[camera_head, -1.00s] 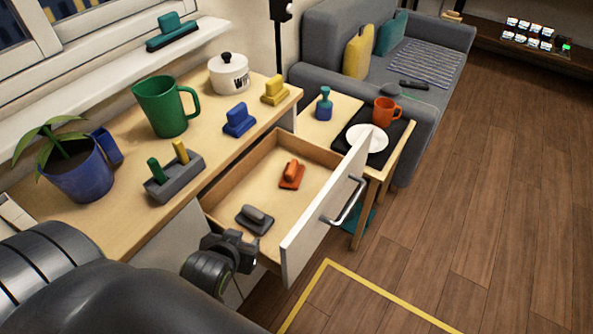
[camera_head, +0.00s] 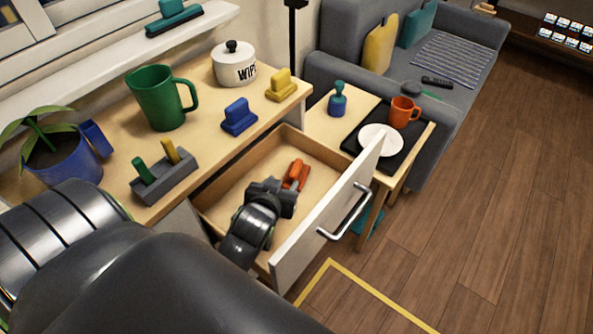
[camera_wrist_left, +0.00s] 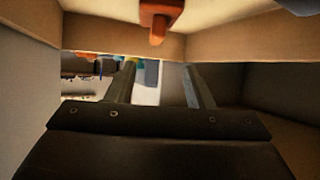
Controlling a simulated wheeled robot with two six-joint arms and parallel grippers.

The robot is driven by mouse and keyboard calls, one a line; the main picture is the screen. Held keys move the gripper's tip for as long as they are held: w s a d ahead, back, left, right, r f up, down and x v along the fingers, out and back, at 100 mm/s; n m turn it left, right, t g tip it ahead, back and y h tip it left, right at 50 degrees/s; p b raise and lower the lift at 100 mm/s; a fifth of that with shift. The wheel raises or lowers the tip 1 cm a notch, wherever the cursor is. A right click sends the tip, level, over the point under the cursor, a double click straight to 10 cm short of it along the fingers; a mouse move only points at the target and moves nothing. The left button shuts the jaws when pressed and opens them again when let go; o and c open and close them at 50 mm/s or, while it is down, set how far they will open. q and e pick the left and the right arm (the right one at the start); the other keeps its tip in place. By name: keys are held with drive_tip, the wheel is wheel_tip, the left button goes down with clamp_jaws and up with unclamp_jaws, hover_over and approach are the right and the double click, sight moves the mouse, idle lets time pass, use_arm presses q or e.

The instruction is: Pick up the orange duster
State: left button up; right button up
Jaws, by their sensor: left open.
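The orange duster (camera_head: 297,174) lies in the open drawer (camera_head: 237,183), toward its far end. It also shows in the left wrist view (camera_wrist_left: 158,16), at the top middle, beyond the fingertips. My left gripper (camera_head: 284,192) is over the drawer, just on the near side of the orange duster, and covers part of it in the head view. In the left wrist view the left gripper (camera_wrist_left: 160,70) has its two fingers apart with no object held between them. My right gripper is not in view.
The drawer front (camera_head: 330,215) with its handle stands on the right. A blue duster (camera_head: 239,117), yellow duster (camera_head: 280,86), green mug (camera_head: 162,98) and grey holder (camera_head: 163,178) stand on the desktop. A side table to the right holds a plate (camera_head: 380,139) and orange mug (camera_head: 404,111).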

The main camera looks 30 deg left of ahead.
use_arm(q)
approach(296, 167)
drive_tip(key=x, duration=0.3)
drive_tip(key=shift+w+a+f+b, duration=0.1)
drive_tip(key=shift+a+f+b, duration=0.15)
drive_tip(key=shift+a+b, duration=0.1)
drive_tip(key=shift+d+b+x, duration=0.1)
drive_tip(key=shift+b+x, duration=0.1)
drive_tip(key=shift+x, duration=1.1)
drive_tip(key=shift+d+b+x, duration=0.15)
drive_tip(key=shift+b+x, duration=0.05)
drive_tip(key=shift+x, duration=1.1)
drive_tip(key=shift+w, duration=0.1)
clamp_jaws()
